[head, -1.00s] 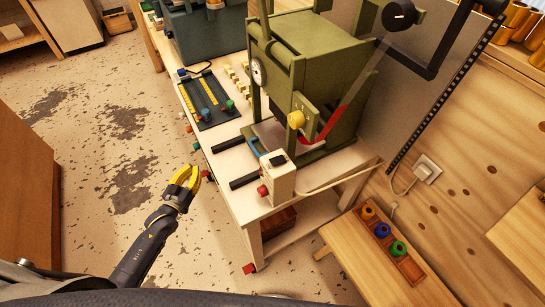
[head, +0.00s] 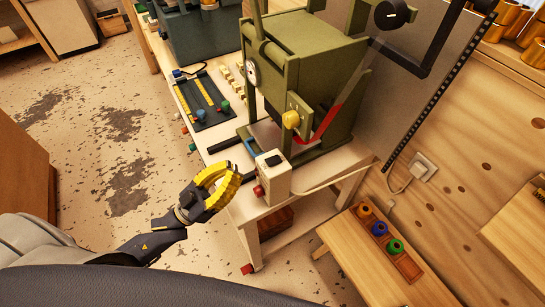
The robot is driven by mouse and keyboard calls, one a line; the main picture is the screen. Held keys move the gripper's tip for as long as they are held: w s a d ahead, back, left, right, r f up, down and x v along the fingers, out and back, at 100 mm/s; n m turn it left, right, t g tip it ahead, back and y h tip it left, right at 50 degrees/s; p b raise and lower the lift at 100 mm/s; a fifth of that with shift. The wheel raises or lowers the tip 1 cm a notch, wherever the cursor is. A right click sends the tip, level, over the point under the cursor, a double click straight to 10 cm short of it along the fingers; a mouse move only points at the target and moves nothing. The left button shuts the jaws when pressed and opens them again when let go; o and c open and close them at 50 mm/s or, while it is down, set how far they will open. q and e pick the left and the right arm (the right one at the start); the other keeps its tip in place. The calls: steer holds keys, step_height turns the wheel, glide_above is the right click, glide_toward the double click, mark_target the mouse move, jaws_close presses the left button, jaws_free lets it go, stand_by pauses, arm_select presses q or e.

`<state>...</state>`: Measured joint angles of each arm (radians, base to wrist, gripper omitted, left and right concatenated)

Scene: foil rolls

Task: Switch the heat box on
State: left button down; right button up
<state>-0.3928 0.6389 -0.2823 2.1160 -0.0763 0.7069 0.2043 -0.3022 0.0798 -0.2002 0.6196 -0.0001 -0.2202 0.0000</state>
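I take the small white box (head: 274,178) at the front corner of the workbench to be the heat box. It has a black switch (head: 273,161) on top and a red knob (head: 259,191) low on its left side. A pale cable runs from it towards the wall socket (head: 423,167). My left gripper (head: 232,173), with yellow fingers, is just left of the box and apart from it, by the bench's front edge. Its fingers overlap in this view, so I cannot tell how far apart the tips are. My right gripper is not in view.
A large green press (head: 310,70) with a long lever stands behind the white box. A dark board with knobs (head: 204,100) lies on the bench to the left. A low wooden bench (head: 345,245) holds a tray of coloured spools at the right. The floor at left is clear.

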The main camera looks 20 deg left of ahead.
mark_target(263, 167)
arm_select(q)
steer(key=shift+s+d+r+m+h, duration=0.3)
steer(key=shift+s+d+r+h, duration=0.3)
steer(key=shift+s, duration=0.15)
steer(key=x, duration=0.9)
steer(key=shift+w+d, duration=0.25)
steer(key=shift+w, duration=0.05)
steer(key=shift+f+g, duration=0.3)
steer(key=shift+f, duration=0.6)
steer(key=shift+s+a+f, duration=0.1)
steer(key=shift+f, duration=1)
